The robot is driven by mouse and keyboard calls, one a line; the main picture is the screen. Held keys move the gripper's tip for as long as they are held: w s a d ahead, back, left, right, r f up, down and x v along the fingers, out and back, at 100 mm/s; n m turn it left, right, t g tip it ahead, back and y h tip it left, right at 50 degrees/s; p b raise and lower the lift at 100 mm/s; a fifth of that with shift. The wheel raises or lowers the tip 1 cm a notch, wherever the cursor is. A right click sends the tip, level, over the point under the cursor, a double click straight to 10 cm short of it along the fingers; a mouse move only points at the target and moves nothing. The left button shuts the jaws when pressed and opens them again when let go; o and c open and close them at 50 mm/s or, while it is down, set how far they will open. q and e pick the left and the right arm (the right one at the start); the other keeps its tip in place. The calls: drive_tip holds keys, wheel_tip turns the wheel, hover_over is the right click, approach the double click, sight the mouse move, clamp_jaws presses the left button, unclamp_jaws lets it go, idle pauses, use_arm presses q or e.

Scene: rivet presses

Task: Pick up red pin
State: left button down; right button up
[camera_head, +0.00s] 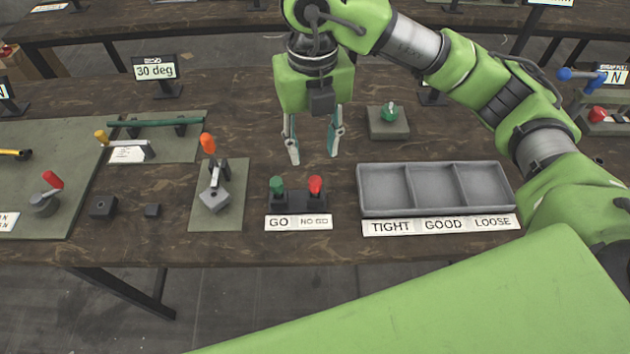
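The red pin (315,187) stands upright in the right side of a dark holder (298,202), above the "NO GO" part of a label. A green pin (277,187) stands in the left side of the same holder, above "GO". My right gripper (313,158) hangs pointing down above and slightly behind the holder. Its two fingers are spread apart with nothing between them. It appears apart from the red pin. My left gripper is not in view.
A grey three-compartment tray (386,213), labelled TIGHT, GOOD and LOOSE, sits right of the holder and looks empty. A green knob (390,113) on a grey block is behind the tray. A "30 deg" sign (155,72) stands at back left.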

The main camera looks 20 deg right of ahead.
sight(316, 181)
wheel_tip(316, 181, down, 8)
drive_tip(key=shift+s+r+p, duration=0.1)
drive_tip(key=shift+p, duration=0.45)
drive_tip(key=shift+d+f+p, duration=0.1)
drive_tip(key=shift+f+p, duration=0.3)
drive_tip(key=shift+f, duration=0.2)
drive_tip(key=f, duration=0.1)
drive_tip(key=f+p, duration=0.1)
drive_tip(key=f, duration=0.1)
drive_tip(key=shift+w+d+f, duration=0.2)
drive_tip(key=shift+w+f, duration=0.05)
drive_tip(key=shift+w, duration=0.15)
drive_tip(key=shift+f, duration=0.35)
clamp_jaws()
